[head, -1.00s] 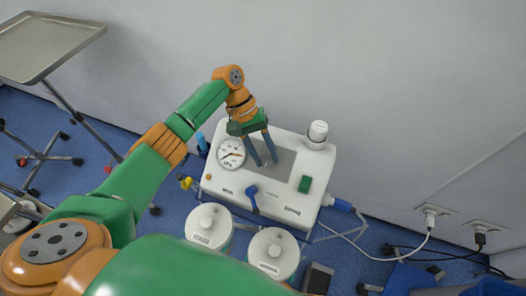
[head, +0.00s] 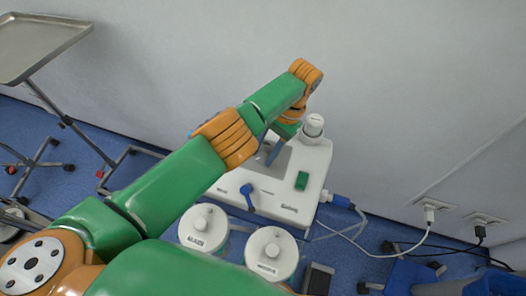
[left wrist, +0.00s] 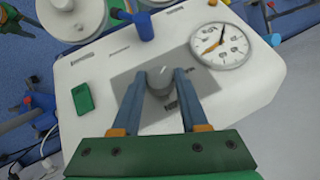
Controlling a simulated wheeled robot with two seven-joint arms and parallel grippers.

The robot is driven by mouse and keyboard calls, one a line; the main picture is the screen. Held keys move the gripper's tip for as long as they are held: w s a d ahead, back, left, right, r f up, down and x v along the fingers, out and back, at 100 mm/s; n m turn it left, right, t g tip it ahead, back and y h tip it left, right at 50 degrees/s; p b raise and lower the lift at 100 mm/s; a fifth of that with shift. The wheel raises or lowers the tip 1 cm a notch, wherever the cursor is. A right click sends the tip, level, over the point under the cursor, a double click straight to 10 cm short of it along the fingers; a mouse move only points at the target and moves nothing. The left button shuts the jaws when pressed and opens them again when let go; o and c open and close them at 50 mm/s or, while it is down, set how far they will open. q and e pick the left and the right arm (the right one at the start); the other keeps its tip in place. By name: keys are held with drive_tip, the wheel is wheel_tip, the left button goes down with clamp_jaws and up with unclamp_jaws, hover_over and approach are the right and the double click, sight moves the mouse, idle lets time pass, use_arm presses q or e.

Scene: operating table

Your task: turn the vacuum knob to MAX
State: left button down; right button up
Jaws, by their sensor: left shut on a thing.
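The suction unit (head: 233,190) is a white box with a grey panel on its top. In the left wrist view a grey rounded knob (left wrist: 160,80) stands on this panel. My left gripper (left wrist: 161,74) points down at the panel with its two blue fingers on either side of the knob, shut on it. In the head view my left gripper (head: 270,152) is partly behind my own arm, and the knob is hidden. A round gauge (left wrist: 220,46) with a dark needle shows beside the panel in the wrist view. The knob's markings are too small to read. My right gripper is not in view.
On the unit are a blue lever (head: 247,196), a green switch (head: 302,181) and a white capped cylinder (head: 313,125). Two white canisters (head: 204,228) stand at its front. A wall is close behind. A metal tray stand (head: 40,45) is at the far left.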

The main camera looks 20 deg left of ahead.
use_arm(q)
drive_tip(key=shift+s+d+f+m+t+y, duration=0.1)
drive_tip(key=shift+d+m+t+y, duration=0.1)
drive_tip(key=shift+m+y, duration=0.3)
drive_tip(key=shift+s+d+m+t+y, duration=0.1)
drive_tip(key=shift+m+t+y, duration=0.1)
drive_tip(key=shift+m+y, duration=0.25)
drive_tip(key=shift+s+d+f+m+t+y+p, duration=0.1)
drive_tip(key=shift+f+m+t+y+p, duration=0.05)
drive_tip(key=shift+m+t+y+p, duration=1.15)
drive_tip(key=shift+m, duration=0.45)
drive_tip(key=shift+c, duration=2.2)
unclamp_jaws()
